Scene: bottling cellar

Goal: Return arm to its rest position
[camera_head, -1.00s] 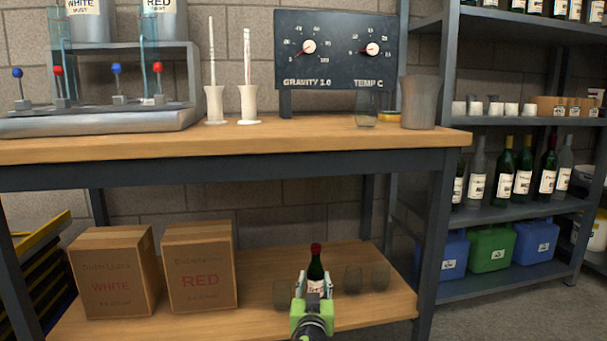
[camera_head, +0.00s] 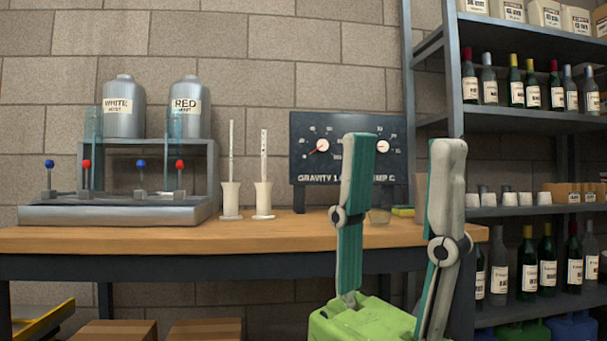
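A gauge panel (camera_head: 310,165), a small glass (camera_head: 378,216) and a sponge (camera_head: 403,211) are partly behind my fingers. Bottle shelves (camera_head: 530,122) stand right.

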